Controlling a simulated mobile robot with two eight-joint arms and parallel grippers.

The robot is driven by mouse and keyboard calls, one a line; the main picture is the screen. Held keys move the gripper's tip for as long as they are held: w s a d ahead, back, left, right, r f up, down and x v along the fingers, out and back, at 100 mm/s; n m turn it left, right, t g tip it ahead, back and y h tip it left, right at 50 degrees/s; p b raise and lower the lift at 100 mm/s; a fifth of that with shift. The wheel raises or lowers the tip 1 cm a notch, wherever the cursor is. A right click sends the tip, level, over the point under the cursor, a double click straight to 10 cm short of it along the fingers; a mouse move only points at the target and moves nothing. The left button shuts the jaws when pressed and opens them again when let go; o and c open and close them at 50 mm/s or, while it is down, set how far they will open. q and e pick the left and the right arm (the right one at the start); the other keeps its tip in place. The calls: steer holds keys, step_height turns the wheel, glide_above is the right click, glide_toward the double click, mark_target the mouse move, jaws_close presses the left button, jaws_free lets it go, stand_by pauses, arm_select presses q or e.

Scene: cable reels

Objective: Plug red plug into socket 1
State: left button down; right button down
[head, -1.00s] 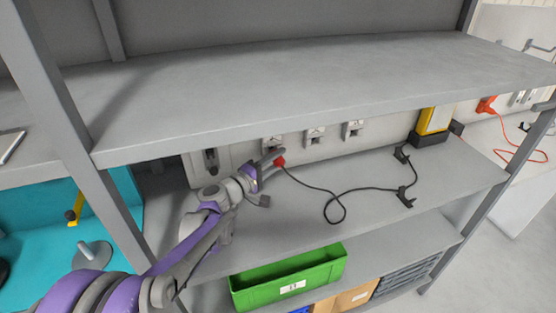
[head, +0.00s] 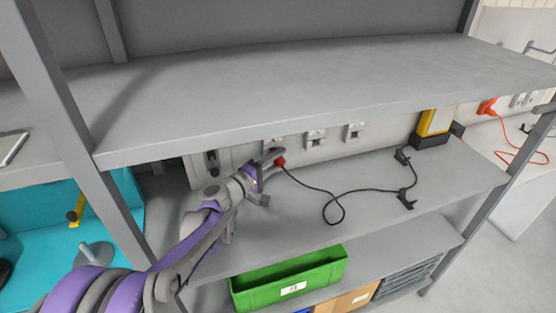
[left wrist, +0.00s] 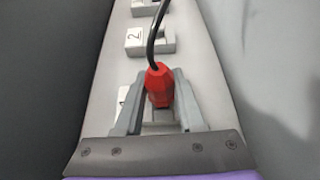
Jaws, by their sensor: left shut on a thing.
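My left gripper (head: 271,163) is shut on the red plug (head: 281,161), close to the leftmost wall socket (head: 272,143). In the left wrist view the red plug (left wrist: 158,88) sits between the two fingers (left wrist: 159,80), with its black cable leaving from the top. The socket behind it, socket 1 by its place before the one marked 2, is mostly hidden by plug and fingers; I cannot tell whether the plug touches it. The socket marked 2 (left wrist: 150,41) is clear beyond. My right gripper is not in view.
The black cable (head: 326,190) loops over the grey shelf (head: 300,215) to two black clips (head: 405,198). A yellow and black device (head: 432,128) stands at the right. The upper shelf (head: 290,85) overhangs the sockets. A green crate (head: 290,278) is below.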

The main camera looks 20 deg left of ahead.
arm_select(q)
steer(key=shift+w+a, duration=0.35)
steer(key=shift+w, duration=0.2)
stand_by(0.9)
jaws_free()
stand_by(0.6)
steer(key=shift+s, duration=0.1)
steer(key=shift+s+a, duration=0.25)
steer(key=shift+s, duration=0.9)
steer(key=shift+s+a, duration=0.3)
steer(key=shift+s, duration=0.85)
steer(key=shift+s+a, duration=0.25)
steer(key=shift+s, duration=0.9)
